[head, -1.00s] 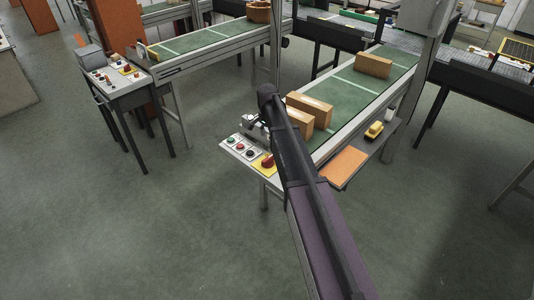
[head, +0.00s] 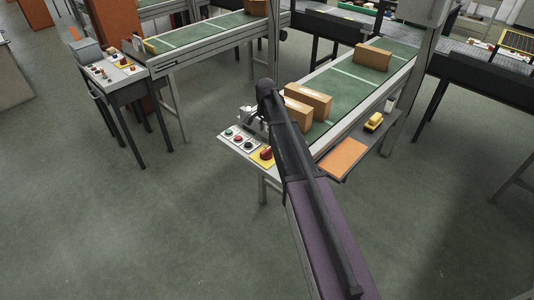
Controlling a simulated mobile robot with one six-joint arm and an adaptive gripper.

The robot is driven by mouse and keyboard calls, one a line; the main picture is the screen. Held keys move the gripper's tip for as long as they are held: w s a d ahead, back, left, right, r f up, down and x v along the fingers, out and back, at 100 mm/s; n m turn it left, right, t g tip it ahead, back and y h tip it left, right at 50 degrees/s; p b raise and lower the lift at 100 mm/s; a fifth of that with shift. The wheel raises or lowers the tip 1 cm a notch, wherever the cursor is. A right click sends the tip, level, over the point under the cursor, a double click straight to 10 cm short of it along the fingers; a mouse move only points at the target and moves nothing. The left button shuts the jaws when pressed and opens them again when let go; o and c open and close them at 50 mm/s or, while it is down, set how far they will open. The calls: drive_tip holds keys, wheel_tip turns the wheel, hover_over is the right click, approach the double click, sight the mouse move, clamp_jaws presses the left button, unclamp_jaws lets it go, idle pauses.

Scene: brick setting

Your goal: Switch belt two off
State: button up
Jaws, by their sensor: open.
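A control panel (head: 222,139) stands at the near end of the nearer green belt (head: 352,84). It carries a row of small buttons (head: 238,139) and a larger red knob (head: 266,153) on a yellow plate. A second panel (head: 103,82) with similar controls stands at the near end of the left green belt (head: 188,41). I cannot read any belt number. My gripper (head: 250,116) is open above the back of the nearer panel, behind its buttons. It is small and partly hidden by my arm, and I cannot tell whether it touches anything.
Cardboard boxes (head: 309,98) sit on the nearer belt, with another box (head: 372,59) farther along. A side shelf holds an orange sheet (head: 343,157) and a yellow object (head: 373,121). Grey posts stand beside the belts. The floor (head: 150,220) in front is clear.

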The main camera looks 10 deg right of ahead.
sight(266, 150)
drive_tip(key=shift+f+b, duration=5.4)
drive_tip(key=shift+f, duration=0.3)
